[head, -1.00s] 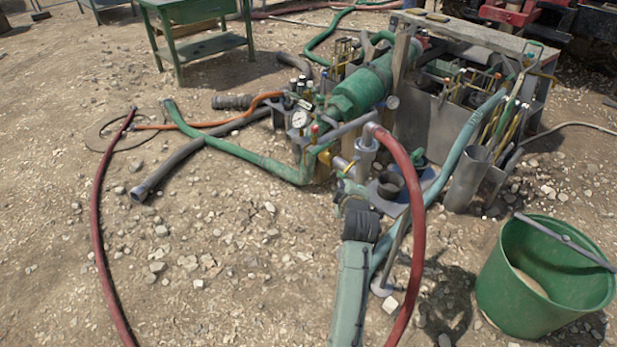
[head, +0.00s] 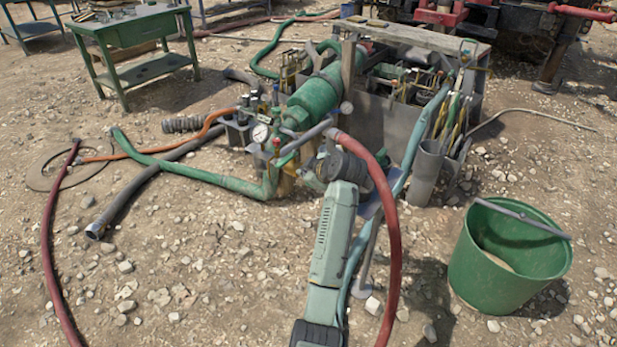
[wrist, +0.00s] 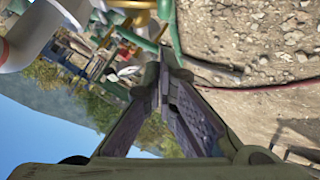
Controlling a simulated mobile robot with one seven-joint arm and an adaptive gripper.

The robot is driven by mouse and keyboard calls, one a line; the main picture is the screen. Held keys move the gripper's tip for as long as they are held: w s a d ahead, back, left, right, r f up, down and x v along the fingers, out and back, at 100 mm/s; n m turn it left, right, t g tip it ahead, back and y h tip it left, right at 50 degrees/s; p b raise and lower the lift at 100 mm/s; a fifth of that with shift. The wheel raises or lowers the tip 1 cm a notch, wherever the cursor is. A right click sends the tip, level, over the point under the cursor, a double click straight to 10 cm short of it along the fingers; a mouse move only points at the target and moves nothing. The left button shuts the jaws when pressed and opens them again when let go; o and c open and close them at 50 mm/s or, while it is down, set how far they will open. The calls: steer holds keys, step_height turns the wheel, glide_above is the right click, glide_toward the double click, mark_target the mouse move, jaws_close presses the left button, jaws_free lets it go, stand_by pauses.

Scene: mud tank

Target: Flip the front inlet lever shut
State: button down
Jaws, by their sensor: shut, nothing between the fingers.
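The pump manifold (head: 283,165), with a round white gauge (head: 261,132) and a small red-topped fitting (head: 277,143), stands at the middle of the head view. I cannot pick out the front inlet lever with certainty among its small parts. My arm reaches up to the manifold's front right, and its dark wrist hides part of the pipework. My gripper (wrist: 162,65) shows in the wrist view with its fingers converging and nothing between them. Blurred pipes and fittings lie beyond and left of the fingertips there; contact cannot be told.
A red hose (head: 388,220) arches close beside my arm on its right. A green bucket (head: 470,262) stands at the right. A grey tank (head: 380,126) is behind the manifold, a green table (head: 140,66) at back left. Stony ground at front left is mostly clear, apart from hoses.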

steer(key=f, duration=0.1)
steer(key=w+f, duration=0.2)
steer(key=f, duration=0.1)
steer(key=shift+w+d+p, duration=0.1)
steer(key=shift+d+p, duration=0.2)
steer(key=shift+d, duration=0.1)
step_height(320, 180, down, 2)
steer(key=t+b, duration=0.1)
steer(key=b, duration=0.2)
steer(key=n+t+h+b, duration=0.1)
steer(key=b, duration=0.2)
steer(key=shift+f+n, duration=0.25)
steer(key=shift+n, duration=0.05)
steer(key=shift+r, duration=0.2)
